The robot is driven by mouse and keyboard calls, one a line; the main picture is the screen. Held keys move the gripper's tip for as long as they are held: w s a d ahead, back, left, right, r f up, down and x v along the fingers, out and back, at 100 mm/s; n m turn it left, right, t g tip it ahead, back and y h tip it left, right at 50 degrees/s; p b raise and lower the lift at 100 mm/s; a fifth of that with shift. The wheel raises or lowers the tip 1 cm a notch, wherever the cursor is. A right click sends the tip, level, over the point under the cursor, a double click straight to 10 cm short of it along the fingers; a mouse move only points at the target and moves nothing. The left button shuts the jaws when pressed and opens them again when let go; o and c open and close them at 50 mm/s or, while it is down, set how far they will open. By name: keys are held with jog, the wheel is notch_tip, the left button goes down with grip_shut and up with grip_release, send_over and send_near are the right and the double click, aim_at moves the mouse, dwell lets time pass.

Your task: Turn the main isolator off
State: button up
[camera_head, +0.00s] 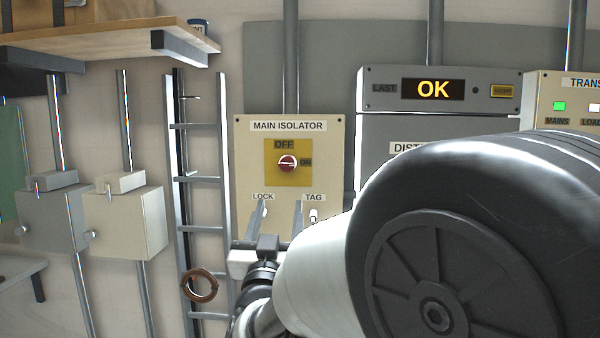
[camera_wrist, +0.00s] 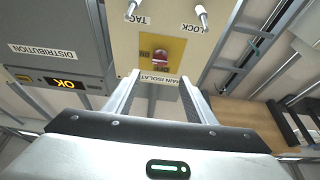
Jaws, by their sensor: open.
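The main isolator (camera_head: 243,180) is a cream wall panel with a yellow plate (camera_head: 273,178), marked OFF at the top and ON at the right. Its round red knob (camera_head: 287,163) has a pale bar lying roughly level, in line with ON. My gripper (camera_head: 281,206) is open and empty in front of the panel's lower part, below the knob. In the wrist view, the panel (camera_wrist: 126,44) appears upside down. The red knob (camera_wrist: 160,57) shows just beyond and between the fingertips of my gripper (camera_wrist: 158,77), apart from them. My fingers partly cover the panel's lower edge in the head view.
LOCK and TAG pegs (camera_wrist: 200,12) stick out of the panel below the knob. A grey distribution cabinet (camera_head: 375,132) showing OK stands to the right. A ladder (camera_head: 200,180) with a brown ring (camera_head: 200,285) is at the left. A wooden shelf (camera_head: 110,42) juts out at upper left.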

aim_at(287, 167)
jog(key=p+x, duration=0.2)
jog(key=x, duration=1.3)
jog(key=shift+w+f, duration=0.1)
jog(key=shift+c, duration=0.4)
jog(key=c, duration=0.9)
jog(key=shift+c, duration=0.2)
